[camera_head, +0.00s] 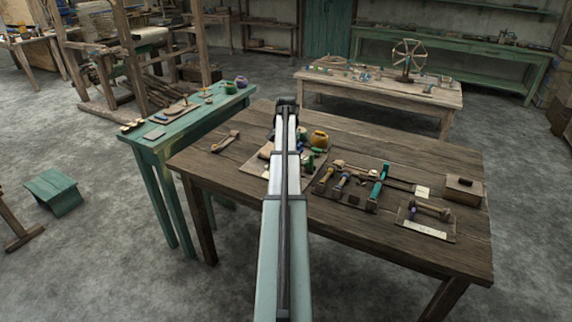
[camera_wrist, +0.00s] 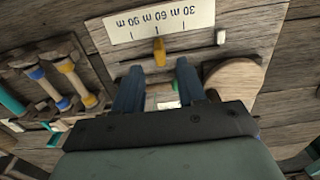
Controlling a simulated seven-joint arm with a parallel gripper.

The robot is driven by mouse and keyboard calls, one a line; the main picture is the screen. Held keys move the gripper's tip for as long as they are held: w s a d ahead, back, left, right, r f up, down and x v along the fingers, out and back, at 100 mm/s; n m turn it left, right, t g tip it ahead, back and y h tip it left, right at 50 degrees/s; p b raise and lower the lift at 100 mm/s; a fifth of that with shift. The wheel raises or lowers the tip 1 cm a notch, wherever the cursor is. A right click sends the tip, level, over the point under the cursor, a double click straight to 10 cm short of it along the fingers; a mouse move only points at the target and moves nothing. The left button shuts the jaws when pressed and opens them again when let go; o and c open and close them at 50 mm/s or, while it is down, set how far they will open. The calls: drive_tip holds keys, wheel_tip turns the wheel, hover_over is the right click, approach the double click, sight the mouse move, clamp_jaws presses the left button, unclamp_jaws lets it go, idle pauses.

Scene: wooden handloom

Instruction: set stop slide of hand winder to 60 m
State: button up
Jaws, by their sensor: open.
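In the wrist view, the hand winder's board (camera_wrist: 110,38) carries a pale scale strip (camera_wrist: 160,20) marked 30 m, 60 m and 90 m, seen upside down with 90 m at the left. The yellow-orange stop slide (camera_wrist: 160,51) lies just below the strip, close to the middle tick, by 60 m; its exact setting is hard to tell. My gripper (camera_wrist: 158,72) is open, its two blue fingers pointing at the board with the slide just beyond and between their tips. No contact shows. In the head view my arm hides my fingers and the slide.
A round wooden disc (camera_wrist: 234,78) and a small white peg (camera_wrist: 221,37) sit right of the fingers. Banded wooden tools (camera_wrist: 72,78) lie to the left.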

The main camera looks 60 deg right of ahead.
wheel_tip(320, 180, up, 7)
idle(0.3)
drive_tip(key=shift+r, duration=0.1)
idle(0.4)
